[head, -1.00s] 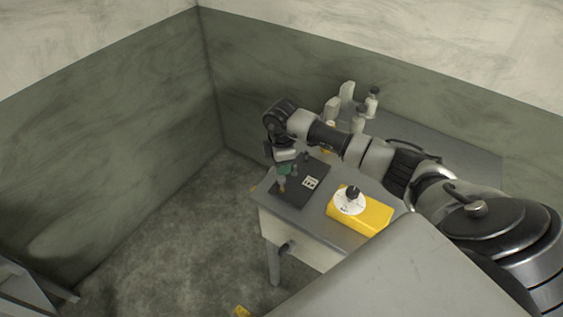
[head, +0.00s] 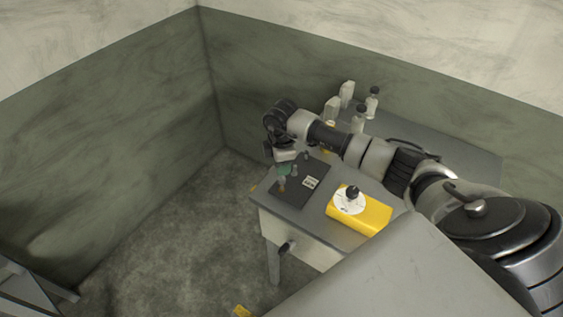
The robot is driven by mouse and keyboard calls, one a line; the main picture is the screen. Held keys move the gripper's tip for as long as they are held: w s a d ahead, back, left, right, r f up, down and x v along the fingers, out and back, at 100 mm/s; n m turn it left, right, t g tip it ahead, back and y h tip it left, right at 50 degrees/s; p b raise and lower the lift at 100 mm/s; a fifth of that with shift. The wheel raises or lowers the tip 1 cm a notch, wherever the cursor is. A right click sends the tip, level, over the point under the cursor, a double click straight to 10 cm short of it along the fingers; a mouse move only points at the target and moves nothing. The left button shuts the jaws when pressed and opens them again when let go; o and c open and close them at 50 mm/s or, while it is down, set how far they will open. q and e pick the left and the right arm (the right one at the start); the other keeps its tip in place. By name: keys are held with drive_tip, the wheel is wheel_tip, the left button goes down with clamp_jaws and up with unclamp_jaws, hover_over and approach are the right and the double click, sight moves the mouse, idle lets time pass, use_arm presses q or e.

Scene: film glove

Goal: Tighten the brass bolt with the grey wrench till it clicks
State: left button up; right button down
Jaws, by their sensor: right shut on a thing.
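My right gripper (head: 284,170) reaches down over the left part of a dark plate (head: 315,181) on the grey table. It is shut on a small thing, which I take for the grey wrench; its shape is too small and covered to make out. A small brassy upright piece (head: 281,184) shows just below the gripper, at the plate's left side, and may be the brass bolt. I cannot tell whether the wrench sits around the bolt or beside it. My left gripper is not in view.
A yellow box (head: 372,216) with a white dial and black knob stands right of the plate. Several bottles (head: 358,121) stand at the table's back. A drawer knob (head: 286,247) sticks out at the front. The floor left of the table is clear.

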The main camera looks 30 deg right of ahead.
drive_tip(key=shift+f+b, duration=0.6)
drive_tip(key=shift+f, duration=0.2)
idle(0.5)
drive_tip(key=shift+r+m+p, duration=0.1)
drive_tip(key=shift+m+p, duration=0.6)
drive_tip(key=shift+m, duration=0.2)
drive_tip(key=m+p, duration=0.3)
drive_tip(key=m, duration=0.2)
drive_tip(key=shift+f+m, duration=0.2)
drive_tip(key=shift+m, duration=0.6)
drive_tip(key=shift+r, duration=0.2)
